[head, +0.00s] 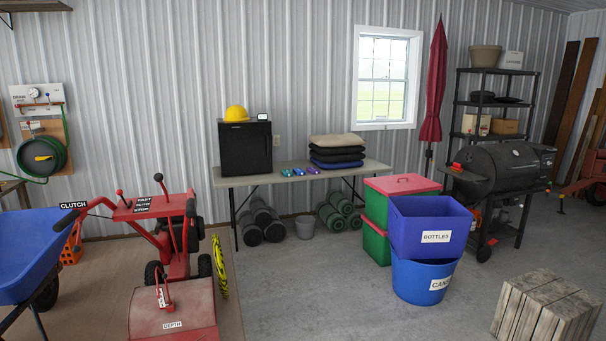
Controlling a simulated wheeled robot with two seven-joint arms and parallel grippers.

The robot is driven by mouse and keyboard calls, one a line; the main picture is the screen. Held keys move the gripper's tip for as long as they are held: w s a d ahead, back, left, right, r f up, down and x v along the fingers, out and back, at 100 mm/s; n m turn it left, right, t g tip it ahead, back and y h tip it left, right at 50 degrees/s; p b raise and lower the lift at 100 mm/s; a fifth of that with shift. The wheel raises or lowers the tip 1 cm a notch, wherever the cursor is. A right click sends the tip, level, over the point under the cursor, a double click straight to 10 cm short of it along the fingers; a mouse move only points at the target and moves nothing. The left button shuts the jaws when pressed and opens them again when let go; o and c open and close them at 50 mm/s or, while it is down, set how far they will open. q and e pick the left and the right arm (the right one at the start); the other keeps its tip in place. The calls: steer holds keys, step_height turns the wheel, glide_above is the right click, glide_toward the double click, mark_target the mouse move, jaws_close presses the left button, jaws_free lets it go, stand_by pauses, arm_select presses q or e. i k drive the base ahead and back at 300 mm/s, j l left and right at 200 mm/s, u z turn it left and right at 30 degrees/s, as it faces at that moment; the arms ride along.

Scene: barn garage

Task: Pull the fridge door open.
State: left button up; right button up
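A small black fridge (246,148) stands on the left part of a long folding table against the far wall. Its door looks shut, and a handle is too small to make out. A yellow hard hat (236,113) and a small device with a light screen (263,117) sit on top of it. Neither of my grippers shows in the head view, and the fridge is well away across the room.
The table (300,178) also holds stacked cushions and small colored items. A red tiller (170,240) and blue wheelbarrow (35,250) stand at left. Blue bins (425,280), red-green crates (376,240), a grill (495,170) and wooden crate (540,310) stand at right. Center floor is clear.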

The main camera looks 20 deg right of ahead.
mark_target(245, 148)
steer(key=i+l+z, duration=0.1)
steer(key=i+z, duration=0.4)
steer(key=i, duration=5.2)
steer(key=i+u, duration=0.15)
steer(key=i, duration=0.35)
steer(key=i+u, duration=0.2)
steer(key=i, duration=0.3)
steer(key=i+l+u, duration=0.15)
steer(key=i, duration=0.3)
